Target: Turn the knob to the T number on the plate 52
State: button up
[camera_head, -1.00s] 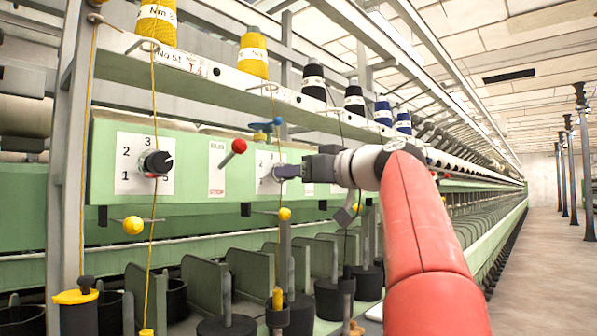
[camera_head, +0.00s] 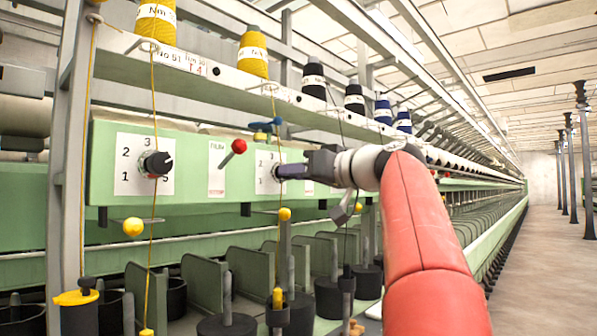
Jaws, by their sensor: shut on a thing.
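My gripper (camera_head: 284,172) is at the second dial plate (camera_head: 264,182) on the green panel, shut on the knob there. The gripper and arm hide most of that knob and part of its plate. A first dial plate (camera_head: 131,180) at left has a black knob (camera_head: 156,163) and the numbers 1, 2, 3 and 5 in view. The label plate (camera_head: 180,57) above reads "No 51" and "T 4". A plate for 52 cannot be made out.
A red ball lever (camera_head: 238,147) and a blue lever (camera_head: 267,125) stand close to the left of my gripper. Yellow yarn hangs in front of the panel. Yellow, black and blue spools (camera_head: 253,55) line the rail above. The aisle (camera_head: 545,260) at right is clear.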

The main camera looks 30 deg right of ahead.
jog(key=m+p, duration=0.2)
jog(key=m, duration=1.9)
jog(key=shift+r+m, duration=0.1)
jog(key=shift+m, duration=0.3)
jog(key=o, duration=1)
